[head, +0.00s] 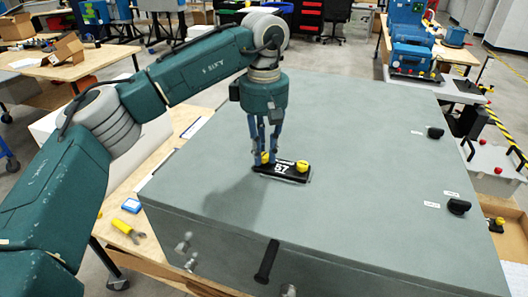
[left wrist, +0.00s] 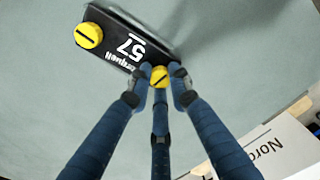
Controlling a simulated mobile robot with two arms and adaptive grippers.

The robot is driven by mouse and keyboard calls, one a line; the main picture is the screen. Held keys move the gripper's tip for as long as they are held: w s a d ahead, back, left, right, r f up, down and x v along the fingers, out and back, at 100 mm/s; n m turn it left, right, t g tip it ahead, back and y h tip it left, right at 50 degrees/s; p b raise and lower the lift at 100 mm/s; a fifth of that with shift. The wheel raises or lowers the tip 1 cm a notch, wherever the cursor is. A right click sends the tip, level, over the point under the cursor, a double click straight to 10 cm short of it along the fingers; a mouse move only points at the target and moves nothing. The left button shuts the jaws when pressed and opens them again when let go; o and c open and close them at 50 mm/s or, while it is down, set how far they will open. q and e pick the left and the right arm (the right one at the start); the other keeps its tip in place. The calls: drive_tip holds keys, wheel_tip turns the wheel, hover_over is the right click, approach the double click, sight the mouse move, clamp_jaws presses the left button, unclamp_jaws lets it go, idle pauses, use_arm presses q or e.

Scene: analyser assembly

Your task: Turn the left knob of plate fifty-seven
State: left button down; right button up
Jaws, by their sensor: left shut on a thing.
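The black plate marked 57 (head: 283,170) lies on top of the large grey-green box. It has a yellow knob near each end. In the head view the left knob (head: 265,157) is partly hidden behind my fingers, and the right knob (head: 302,166) stands free. My left gripper (head: 265,160) points straight down and is shut on the left knob. In the left wrist view the fingers (left wrist: 160,85) close around the held knob (left wrist: 159,76), and the other knob (left wrist: 89,35) shows at the upper left, beside the plate's text (left wrist: 122,48). My right gripper is not in view.
The grey-green box (head: 370,130) fills the middle, with black knobs (head: 459,206) on its right side and a black handle (head: 267,262) at its front. A yellow tool (head: 128,230) lies on the wooden table at left. The box top around the plate is clear.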

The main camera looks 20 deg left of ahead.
use_arm(q)
drive_tip(key=n+b, duration=0.1)
drive_tip(key=n, duration=1.1)
drive_tip(key=shift+f+n+b, duration=0.1)
drive_tip(key=shift+n+b, duration=0.3)
drive_tip(key=n+b, duration=0.1)
drive_tip(key=n, duration=0.5)
drive_tip(key=n+b, duration=0.1)
drive_tip(key=n, duration=0.4)
drive_tip(key=shift+n, duration=0.4)
drive_tip(key=n+b, duration=0.1)
drive_tip(key=n, duration=0.5)
drive_tip(key=shift+f+b, duration=0.1)
drive_tip(key=shift+b, duration=0.2)
drive_tip(key=n+b, duration=0.1)
drive_tip(key=n, duration=0.4)
drive_tip(key=shift+s+f+n+b, duration=0.1)
drive_tip(key=shift+n+b, duration=0.2)
drive_tip(key=shift+n, duration=0.1)
drive_tip(key=n+b, duration=0.2)
drive_tip(key=n, duration=0.4)
drive_tip(key=n+b, duration=0.2)
drive_tip(key=n, duration=0.4)
